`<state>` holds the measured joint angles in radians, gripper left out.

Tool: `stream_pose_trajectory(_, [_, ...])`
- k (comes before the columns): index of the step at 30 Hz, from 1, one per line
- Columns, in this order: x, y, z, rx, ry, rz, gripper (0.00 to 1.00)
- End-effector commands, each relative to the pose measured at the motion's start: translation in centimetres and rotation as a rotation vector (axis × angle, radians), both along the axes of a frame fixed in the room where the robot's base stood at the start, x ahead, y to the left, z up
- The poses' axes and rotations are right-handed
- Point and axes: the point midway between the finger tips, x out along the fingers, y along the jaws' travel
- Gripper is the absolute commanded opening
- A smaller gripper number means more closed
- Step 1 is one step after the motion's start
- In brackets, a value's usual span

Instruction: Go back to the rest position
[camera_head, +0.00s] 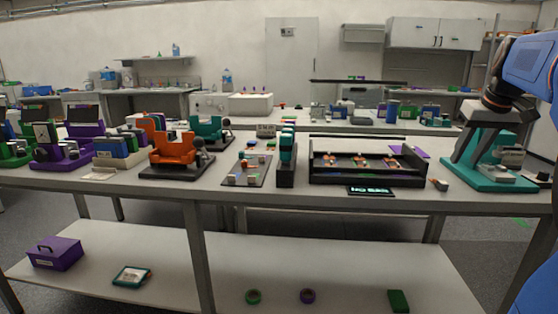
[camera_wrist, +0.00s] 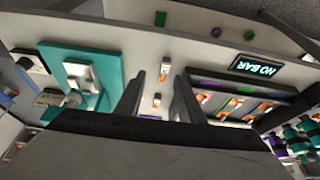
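My gripper (camera_wrist: 160,80) shows in the wrist view with its two dark fingers apart and nothing held between them. Beyond the fingers, small white-and-orange pieces (camera_wrist: 165,71) lie on the pale bench top. In the head view my blue arm reaches in at the upper right, above the teal-based station (camera_head: 488,176); I cannot make out the fingers there. The teal station (camera_wrist: 112,62) is left of the fingers in the wrist view. The black rack (camera_head: 368,173) with orange-ended cells is right of them in the wrist view (camera_wrist: 240,105).
A small dark display (camera_head: 370,190) stands at the bench's front edge. Orange (camera_head: 176,152) and teal fixtures (camera_head: 210,130) stand further left. Below, the lower shelf (camera_head: 350,265) holds a purple box (camera_head: 55,252) and small items. A small piece (camera_head: 440,184) lies on open bench right of the rack.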

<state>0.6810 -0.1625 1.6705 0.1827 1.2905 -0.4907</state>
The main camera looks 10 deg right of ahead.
Motion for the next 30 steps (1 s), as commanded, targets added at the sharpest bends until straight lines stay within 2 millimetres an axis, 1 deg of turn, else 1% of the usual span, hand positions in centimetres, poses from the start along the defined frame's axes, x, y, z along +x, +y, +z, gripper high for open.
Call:
stream_pose_trajectory(1, [-0.2,1.5,-0.4,-0.001,-0.001,0.009,0.35])
stream_pose_trajectory(5, [-1.2,5.4,-1.9,-0.001,0.001,0.025,0.35])
stream_pose_trajectory(8, [-2.5,9.3,-3.6,-0.002,0.002,0.043,0.35])
stream_pose_trajectory(9, [-3.2,11.0,-4.5,-0.003,0.001,0.052,0.35])
stream_pose_trajectory(11, [-4.3,13.3,-5.8,-0.004,0.003,0.064,0.35])
stream_pose_trajectory(12, [-5.2,14.8,-6.8,-0.005,0.002,0.073,0.35])
stream_pose_trajectory(14, [-6.4,16.9,-8.3,-0.005,0.001,0.084,0.35])
stream_pose_trajectory(15, [-7.4,18.2,-9.3,-0.005,0.000,0.092,0.35])
stream_pose_trajectory(17, [-8.8,20.1,-10.9,-0.007,-0.001,0.105,0.35])
stream_pose_trajectory(18, [-9.9,21.2,-12.0,-0.007,-0.002,0.115,0.35])
stream_pose_trajectory(20, [-11.4,22.9,-13.7,-0.008,-0.005,0.129,0.35])
stream_pose_trajectory(21, [-12.5,23.9,-14.9,-0.008,-0.006,0.139,0.35])
stream_pose_trajectory(24, [-15.2,26.0,-17.9,-0.008,-0.011,0.162,0.35])
stream_pose_trajectory(27, [-17.6,27.6,-20.7,-0.009,-0.016,0.183,0.35])
stream_pose_trajectory(30, [-19.4,28.6,-23.0,-0.008,-0.020,0.200,0.35])
